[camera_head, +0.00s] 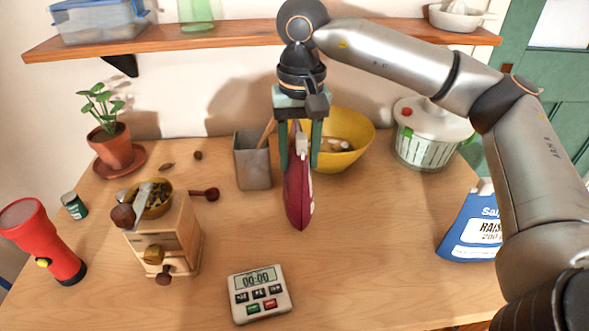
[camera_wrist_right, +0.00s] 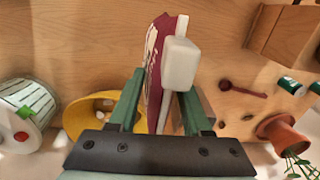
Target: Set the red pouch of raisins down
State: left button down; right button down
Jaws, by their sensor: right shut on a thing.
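The red pouch of raisins (camera_head: 298,195) hangs upright and edge-on below my right gripper (camera_head: 300,163), near the middle of the table. The gripper's green fingers are shut on its upper part, where a pale clip or cap shows. In the right wrist view the dark red pouch (camera_wrist_right: 154,70) stands between the fingers, with a whitish block in front of it. I cannot tell whether its lower end touches the wooden table (camera_head: 350,270). My left gripper is in neither view.
A grey canister (camera_head: 252,165) and a yellow bowl (camera_head: 345,155) stand close behind the pouch. A timer (camera_head: 259,293) lies in front, a wooden grinder (camera_head: 168,240) left. Table between timer and blue pouch is clear.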

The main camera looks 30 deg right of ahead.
jog(key=shift+w+a+f, duration=0.1)
jog(key=shift+w+f, duration=0.1)
jog(key=shift+w+a+f, duration=0.1)
jog(key=shift+w+f, duration=0.05)
jog(key=shift+f, duration=0.8)
jog(key=shift+w+f, duration=0.1)
jog(key=shift+f, duration=0.85)
jog(key=shift+f, duration=0.2)
jog(key=shift+c, duration=1.7)
grip_release()
jog(key=shift+r, duration=0.15)
